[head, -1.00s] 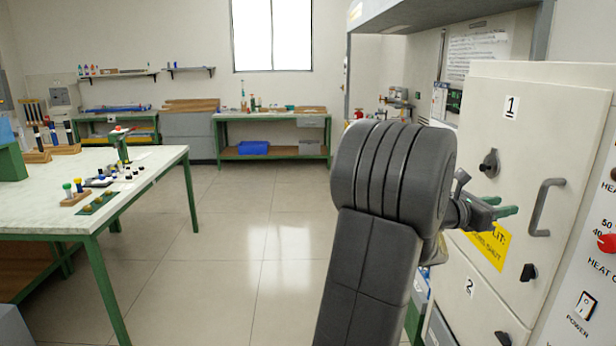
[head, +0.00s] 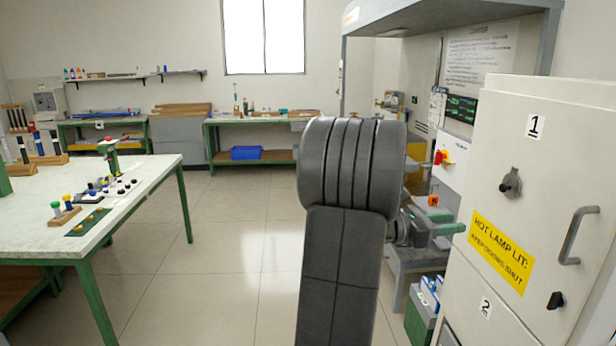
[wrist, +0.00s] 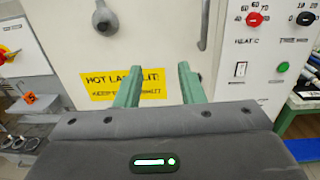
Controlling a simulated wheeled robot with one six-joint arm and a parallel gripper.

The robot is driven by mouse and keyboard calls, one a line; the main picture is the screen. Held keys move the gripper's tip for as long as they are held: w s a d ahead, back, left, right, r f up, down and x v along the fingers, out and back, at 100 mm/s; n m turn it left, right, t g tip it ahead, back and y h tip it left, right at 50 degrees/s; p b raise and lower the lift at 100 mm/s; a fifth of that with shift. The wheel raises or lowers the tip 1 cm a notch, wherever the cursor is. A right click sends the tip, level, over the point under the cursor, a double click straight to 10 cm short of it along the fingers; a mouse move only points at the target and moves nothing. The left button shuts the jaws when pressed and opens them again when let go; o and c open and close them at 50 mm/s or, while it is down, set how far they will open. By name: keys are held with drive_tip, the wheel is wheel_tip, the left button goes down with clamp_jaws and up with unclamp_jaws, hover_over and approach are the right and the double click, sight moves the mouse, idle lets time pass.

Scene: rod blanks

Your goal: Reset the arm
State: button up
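My gripper (wrist: 158,88) shows in the wrist view as two green fingers spread apart with nothing between them. They point toward the front of the pale cabinet (wrist: 160,30), over its yellow warning label. In the head view my gripper (head: 450,229) is at the right, partly hidden behind my own grey arm, and appears left of the cabinet (head: 520,140).
A pale-topped green-legged table (head: 150,172) with small rods and holders stands at the left. A back bench (head: 215,140) stands by the far wall. A workstation with an orange block (head: 433,200) is behind my gripper. The tiled floor between is clear.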

drive_tip(key=s+a+b, duration=0.1)
drive_tip(key=a, duration=1.2)
drive_tip(key=shift+s, duration=0.2)
drive_tip(key=shift+s, duration=0.1)
